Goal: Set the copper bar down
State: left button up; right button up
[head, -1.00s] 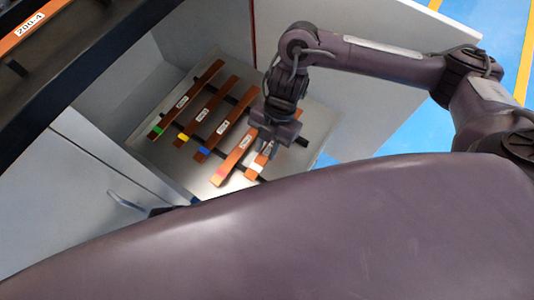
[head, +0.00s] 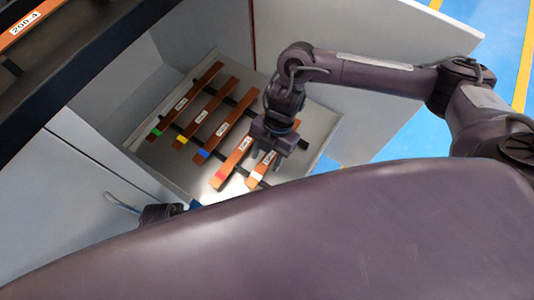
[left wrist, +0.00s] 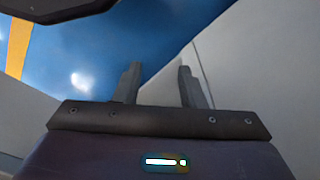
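A copper bar with a white end (head: 262,168) lies along the right end of a row of copper bars in the open cabinet. My right gripper (head: 272,152) is over this bar from above and appears shut on it; its fingertips are mostly hidden. I cannot tell whether the bar touches the dark rails. To its left lie bars with a red end (head: 234,163), a blue end (head: 222,129), a yellow end (head: 205,111) and a green end (head: 188,99). My left gripper (left wrist: 158,84) is empty, its fingers apart in the left wrist view.
The bars lie over dark cross rails above a pale tray (head: 310,140). The cabinet's inner wall (head: 180,45) stands to the left and an open door panel (head: 385,60) to the right. A cabinet front with a handle (head: 122,202) is at lower left.

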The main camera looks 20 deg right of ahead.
jog(key=shift+w+r, duration=0.1)
jog(key=shift+r, duration=0.25)
pick_arm(q)
notch_tip(320, 180, down, 8)
jog(key=s+a+p, duration=0.2)
jog(key=p, duration=0.1)
jog(key=shift+s+f, duration=0.15)
jog(key=shift+s, duration=0.05)
pick_arm(e)
jog(key=v, duration=1.1)
jog(key=shift+r, duration=0.2)
jog(key=shift+d, duration=0.1)
